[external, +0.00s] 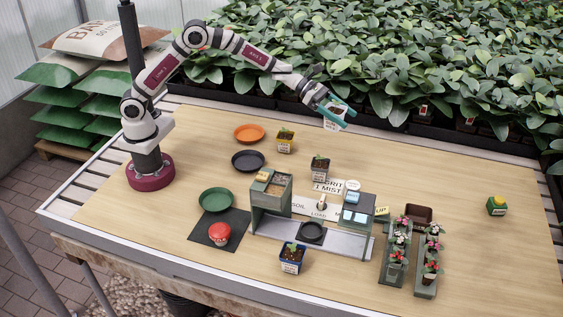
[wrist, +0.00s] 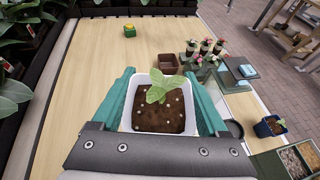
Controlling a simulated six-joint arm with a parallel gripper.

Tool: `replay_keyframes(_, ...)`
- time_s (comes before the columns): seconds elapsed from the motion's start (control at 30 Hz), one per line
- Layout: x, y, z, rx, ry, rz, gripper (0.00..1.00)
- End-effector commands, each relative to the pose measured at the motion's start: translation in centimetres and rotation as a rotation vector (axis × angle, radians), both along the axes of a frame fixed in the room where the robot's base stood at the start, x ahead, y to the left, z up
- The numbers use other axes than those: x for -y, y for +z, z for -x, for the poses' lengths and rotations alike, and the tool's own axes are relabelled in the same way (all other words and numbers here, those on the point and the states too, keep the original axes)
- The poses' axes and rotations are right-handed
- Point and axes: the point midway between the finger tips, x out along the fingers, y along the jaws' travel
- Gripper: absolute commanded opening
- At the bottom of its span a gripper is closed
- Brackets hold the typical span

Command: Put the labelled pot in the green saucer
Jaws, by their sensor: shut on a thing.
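My gripper (external: 338,108) is shut on a white square pot (external: 333,122) and holds it above the table's far side, by the leafy plants. In the wrist view the white pot (wrist: 164,128) sits between the teal fingers, with dark soil, pale specks and a green seedling. Whether it bears a label is hard to read. The green saucer (external: 215,199) lies empty on the table at left front, far from my gripper. Other seedling pots with white labels stand on the table: a yellow one (external: 285,142), a black one (external: 320,168) and a blue one (external: 291,260).
Orange (external: 249,133) and dark (external: 248,161) saucers lie behind the green one. A red object (external: 219,233) sits on a black mat (external: 207,241). A soil and grit station (external: 270,205) stands mid-table, flower trays (external: 426,270) to its right. The table's right side is mostly clear.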

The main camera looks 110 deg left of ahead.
Motion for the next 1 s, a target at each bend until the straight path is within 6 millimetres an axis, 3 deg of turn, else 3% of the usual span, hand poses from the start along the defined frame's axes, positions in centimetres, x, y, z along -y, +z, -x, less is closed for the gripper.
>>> replay_keyframes(0.27, 7.1, -0.4, 5.2, 0.0, -0.313, -0.001, 0.0)
replay_keyframes(0.37, 10.5, -0.7, 8.7, -0.001, -0.476, 0.0, 0.0)
replay_keyframes(0.5, 15.6, -0.9, 15.4, 0.0, -0.744, 0.0, 0.0)
replay_keyframes(0.6, 18.4, -0.9, 20.2, 0.001, -0.913, 0.0, 0.0)
replay_keyframes(0.8, 21.5, -0.5, 27.2, 0.002, -1.143, -0.002, 0.0)
replay_keyframes(1.0, 22.9, -0.1, 31.6, 0.001, -1.279, -0.001, 0.0)
